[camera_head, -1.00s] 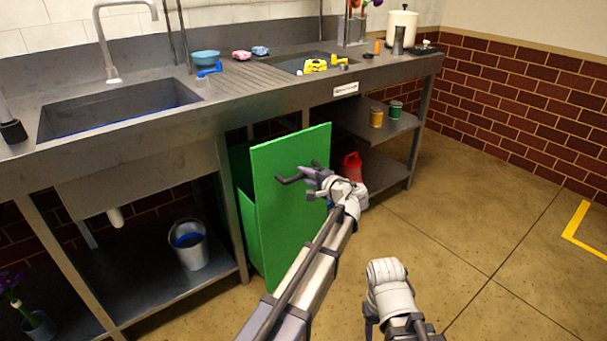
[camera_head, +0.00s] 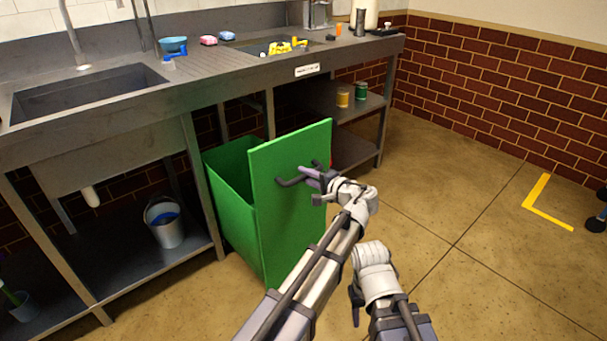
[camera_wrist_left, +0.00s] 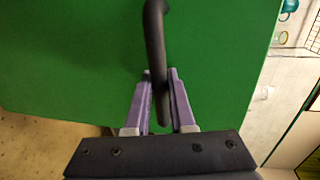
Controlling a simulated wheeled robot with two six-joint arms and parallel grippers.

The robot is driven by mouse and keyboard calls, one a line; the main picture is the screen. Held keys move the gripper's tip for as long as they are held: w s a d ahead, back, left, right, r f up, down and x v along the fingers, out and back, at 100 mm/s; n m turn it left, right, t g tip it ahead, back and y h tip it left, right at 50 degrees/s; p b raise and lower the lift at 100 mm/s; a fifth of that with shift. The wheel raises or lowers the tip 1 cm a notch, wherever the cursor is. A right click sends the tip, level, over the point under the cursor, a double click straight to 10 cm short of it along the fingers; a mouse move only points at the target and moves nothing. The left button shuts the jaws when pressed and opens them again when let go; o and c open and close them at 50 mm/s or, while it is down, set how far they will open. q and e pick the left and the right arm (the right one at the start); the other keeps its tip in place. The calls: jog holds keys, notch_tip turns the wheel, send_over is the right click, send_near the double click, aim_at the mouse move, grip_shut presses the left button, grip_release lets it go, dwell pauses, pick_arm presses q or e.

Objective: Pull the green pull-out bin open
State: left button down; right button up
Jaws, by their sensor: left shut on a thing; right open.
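The green pull-out bin (camera_head: 240,230) stands out from under the steel counter, and its open top shows behind the tall front panel (camera_head: 290,150). A dark bar handle (camera_head: 289,183) sits on that panel. My left gripper (camera_head: 312,177) is shut on the handle. In the left wrist view, the handle (camera_wrist_left: 154,40) runs between the purple fingers of my left gripper (camera_wrist_left: 158,90), with the green panel behind. My right gripper (camera_head: 356,303) is low, to the right of the bin and apart from it.
A bucket (camera_head: 165,222) stands on the lower shelf left of the bin. Tins (camera_head: 342,98) stand on the right shelf.

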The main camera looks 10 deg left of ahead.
pick_arm(q)
jog(key=c, duration=0.8)
grip_release()
jog(key=shift+o, duration=0.2)
jog(key=shift+s, duration=0.1)
